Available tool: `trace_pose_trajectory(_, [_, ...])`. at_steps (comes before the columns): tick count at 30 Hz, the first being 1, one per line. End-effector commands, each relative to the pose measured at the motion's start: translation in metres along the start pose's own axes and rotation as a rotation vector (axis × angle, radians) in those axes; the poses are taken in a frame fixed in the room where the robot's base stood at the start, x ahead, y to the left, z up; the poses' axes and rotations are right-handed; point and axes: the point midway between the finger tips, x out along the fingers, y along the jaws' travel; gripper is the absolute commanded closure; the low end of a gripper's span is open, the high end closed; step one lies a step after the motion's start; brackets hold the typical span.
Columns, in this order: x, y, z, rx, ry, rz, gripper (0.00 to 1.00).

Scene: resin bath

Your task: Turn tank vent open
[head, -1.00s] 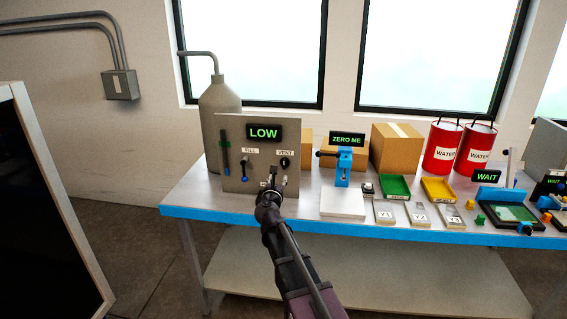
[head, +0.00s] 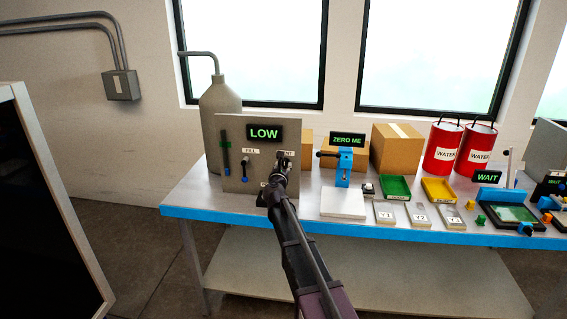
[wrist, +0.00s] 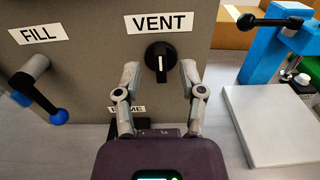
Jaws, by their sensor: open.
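The tank vent knob (wrist: 160,56) is a round black knob with a white pointer line, under the VENT label (wrist: 160,23) on the grey panel (head: 232,182). In the wrist view the pointer line stands about upright. My gripper (wrist: 160,72) is open, with one finger on each side of the knob and a gap at both sides. I cannot tell how far the fingertips are from the panel. In the head view my gripper (head: 282,160) covers the knob and part of its label.
Left of the knob is the FILL lever (wrist: 40,88) with a blue end. A green LOW display (head: 264,133) is on the panel. A blue stand (wrist: 268,50) with a black-ended handle and a white plate (wrist: 268,130) are at the right. A grey tank (head: 218,100) stands behind.

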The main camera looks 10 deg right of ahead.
Motion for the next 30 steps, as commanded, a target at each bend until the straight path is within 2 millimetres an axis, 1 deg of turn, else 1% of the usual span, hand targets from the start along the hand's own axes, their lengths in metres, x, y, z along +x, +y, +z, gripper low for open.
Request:
trace_pose_trajectory(1, [0.011, 0.001, 0.0, 0.0, 0.0, 0.0, 0.48])
trace_pose_trajectory(3, [0.019, 0.001, 0.0, 0.0, 0.0, 0.0, 0.48])
trace_pose_trajectory(9, [0.033, 0.0, 0.0, 0.0, 0.0, 0.0, 0.48])
trace_pose_trajectory(14, [0.036, 0.0, 0.0, 0.0, 0.0, 0.0, 0.48])
trace_pose_trajectory(21, [0.036, -0.001, 0.0, 0.0, 0.0, -0.001, 0.48])
trace_pose_trajectory(22, [0.036, -0.001, 0.0, 0.0, 0.0, -0.001, 0.51])
trace_pose_trajectory(23, [0.036, -0.001, 0.0, 0.0, 0.0, -0.001, 0.6])
trace_pose_trajectory(24, [0.036, -0.001, 0.0, 0.0, 0.0, -0.001, 0.72])
trace_pose_trajectory(27, [0.036, -0.001, 0.0, 0.0, 0.0, -0.001, 1.0])
trace_pose_trajectory(29, [0.036, -0.001, 0.0, 0.0, 0.0, -0.001, 1.0])
trace_pose_trajectory(30, [0.035, 0.005, 0.0, 0.0, 0.0, 0.002, 1.0])
